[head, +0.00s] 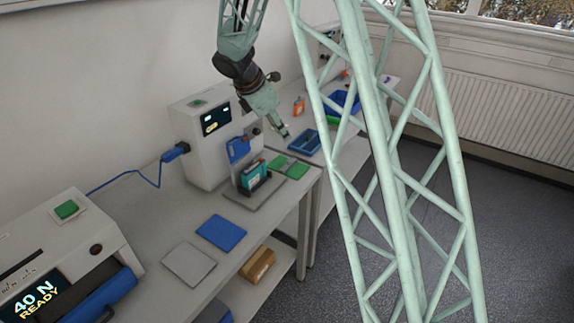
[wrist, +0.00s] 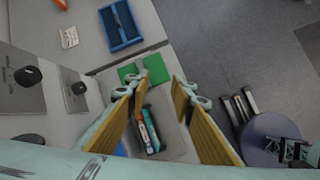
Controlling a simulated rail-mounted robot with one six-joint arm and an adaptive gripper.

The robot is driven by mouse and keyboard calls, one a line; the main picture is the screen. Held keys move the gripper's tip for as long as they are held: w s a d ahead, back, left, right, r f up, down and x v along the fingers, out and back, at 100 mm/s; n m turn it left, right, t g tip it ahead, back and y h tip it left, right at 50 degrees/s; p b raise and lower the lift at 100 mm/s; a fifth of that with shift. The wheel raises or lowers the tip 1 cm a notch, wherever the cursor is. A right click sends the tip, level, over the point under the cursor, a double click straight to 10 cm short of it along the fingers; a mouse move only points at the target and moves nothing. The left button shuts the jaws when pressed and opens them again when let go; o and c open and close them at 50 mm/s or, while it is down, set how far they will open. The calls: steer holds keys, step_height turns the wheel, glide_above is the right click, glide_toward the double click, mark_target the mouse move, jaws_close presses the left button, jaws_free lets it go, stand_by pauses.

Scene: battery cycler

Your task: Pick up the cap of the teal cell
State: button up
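A teal cell (head: 262,179) stands upright in a dark holder on a grey plate (head: 240,203) in front of the white cycler. In the wrist view the teal cell (wrist: 151,134) shows beside an orange-and-white part, between and beyond my fingers. I cannot make out its cap clearly in either view. My gripper (head: 285,134) hangs above and behind the cell, near the green mat. In the wrist view my gripper (wrist: 156,95) is open, its two yellow-padded fingers wide apart with nothing held between them.
A green mat (head: 296,171) with a small grey piece across it lies behind the cell. The white cycler (head: 205,165) stands left. A blue tray (head: 305,142) is farther back. A blue mat (head: 221,232) and grey mat (head: 188,264) lie nearer, by the press (head: 75,245).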

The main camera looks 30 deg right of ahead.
steer(key=w+f+n, duration=0.4)
steer(key=w+f, duration=0.3)
steer(key=f, duration=0.3)
steer(key=shift+w+d+h+p, duration=0.25)
steer(key=shift+h+p, duration=0.05)
steer(key=shift+d+f, duration=0.1)
steer(key=shift+f, duration=0.05)
glide_toward(288, 160)
steer(key=shift+b+x, duration=0.35)
steer(key=shift+x, duration=2.15)
steer(key=shift+d+f, duration=0.1)
steer(key=shift+d, duration=0.05)
steer(key=shift+b+x, duration=0.3)
steer(key=shift+x, duration=2.2)
steer(key=c, duration=0.5)
